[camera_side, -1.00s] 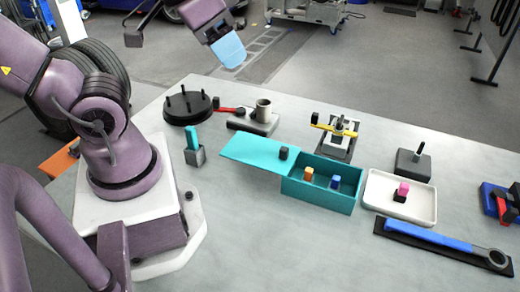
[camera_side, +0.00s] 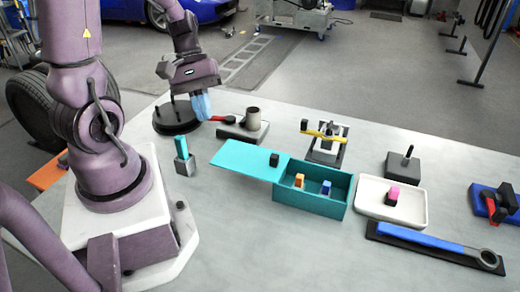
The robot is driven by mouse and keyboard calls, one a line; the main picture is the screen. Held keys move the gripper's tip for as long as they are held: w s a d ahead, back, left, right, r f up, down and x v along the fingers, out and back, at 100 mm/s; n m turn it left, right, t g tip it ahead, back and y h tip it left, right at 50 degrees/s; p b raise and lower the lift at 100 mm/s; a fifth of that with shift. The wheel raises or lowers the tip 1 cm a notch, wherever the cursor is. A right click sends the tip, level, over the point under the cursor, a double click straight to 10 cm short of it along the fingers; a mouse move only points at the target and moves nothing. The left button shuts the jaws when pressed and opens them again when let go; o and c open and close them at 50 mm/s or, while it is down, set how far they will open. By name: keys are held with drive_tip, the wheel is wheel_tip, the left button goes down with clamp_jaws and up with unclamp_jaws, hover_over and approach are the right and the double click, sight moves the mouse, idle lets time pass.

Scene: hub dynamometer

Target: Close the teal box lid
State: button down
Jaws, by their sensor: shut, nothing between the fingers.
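The teal box (camera_side: 310,204) stands open on the table, with an orange block (camera_side: 299,181) and a blue block (camera_side: 326,188) inside. Its teal lid (camera_side: 244,160) is swung open and lies out to the left of the box, roughly flat, with a dark knob (camera_side: 274,160) near its right end. My gripper (camera_side: 202,106) is up and to the left of the lid, apart from it, above the back of the table. Its pale blue fingers are together and hold nothing.
A black round base (camera_side: 176,122), a red-handled tool (camera_side: 220,119) and a grey cup on a block (camera_side: 253,118) are near my gripper. A white tray (camera_side: 420,208) and a blue wrench (camera_side: 430,240) lie to the right.

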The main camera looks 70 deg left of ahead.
drive_tip(key=a+f+n+t+h, duration=0.35)
drive_tip(key=f+n, duration=0.25)
drive_tip(key=n, duration=0.3)
drive_tip(key=n+t+y, duration=0.1)
drive_tip(key=n+t, duration=0.4)
approach(260, 161)
drive_tip(key=shift+g, duration=0.25)
drive_tip(key=x, duration=0.3)
drive_tip(key=r+x, duration=0.1)
drive_tip(key=x, duration=0.1)
drive_tip(key=shift+w+d, duration=0.15)
drive_tip(key=shift+w, duration=0.1)
drive_tip(key=shift+w+d, duration=0.85)
drive_tip(key=shift+w, duration=0.05)
drive_tip(key=shift+w+d, duration=0.5)
drive_tip(key=shift+w, duration=0.05)
